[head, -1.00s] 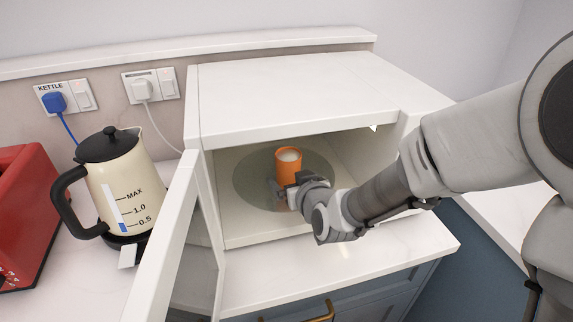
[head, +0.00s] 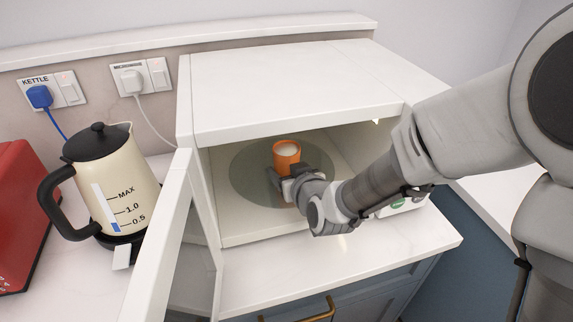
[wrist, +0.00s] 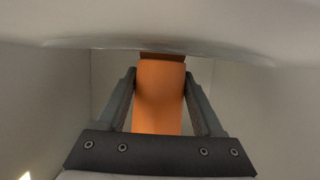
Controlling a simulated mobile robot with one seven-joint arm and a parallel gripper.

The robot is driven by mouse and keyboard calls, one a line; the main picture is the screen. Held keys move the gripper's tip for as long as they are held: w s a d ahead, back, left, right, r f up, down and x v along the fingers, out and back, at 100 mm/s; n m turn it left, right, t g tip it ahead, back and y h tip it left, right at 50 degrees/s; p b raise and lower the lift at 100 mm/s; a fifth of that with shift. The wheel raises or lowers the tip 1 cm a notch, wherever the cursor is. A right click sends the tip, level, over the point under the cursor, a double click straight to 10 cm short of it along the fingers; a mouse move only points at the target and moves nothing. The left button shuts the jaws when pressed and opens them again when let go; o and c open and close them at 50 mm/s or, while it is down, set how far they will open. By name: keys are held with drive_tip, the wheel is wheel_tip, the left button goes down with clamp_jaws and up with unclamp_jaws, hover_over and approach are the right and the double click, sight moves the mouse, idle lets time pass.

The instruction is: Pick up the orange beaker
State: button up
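The orange beaker (head: 287,158) stands upright on the round glass plate (head: 243,178) inside the white open-fronted oven. A pale fill shows inside its rim. My gripper (head: 285,182) reaches in through the opening from the right and is at the beaker's near side. In the wrist view the beaker (wrist: 159,98) lies between the two fingers of my gripper (wrist: 161,80), one on each side. The fingertips are very close to its sides, with narrow gaps showing along the fingers. I see no lift off the plate. The beaker's lower part is partly hidden by my gripper.
The oven (head: 290,95) has its door (head: 160,245) swung open to the left. Its roof and side walls close in around my gripper. A cream kettle (head: 125,185) and a red appliance (head: 18,215) stand to the left. The counter in front (head: 300,265) is clear.

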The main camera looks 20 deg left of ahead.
clamp_jaws()
drive_tip(key=shift+r, duration=0.4)
idle(0.4)
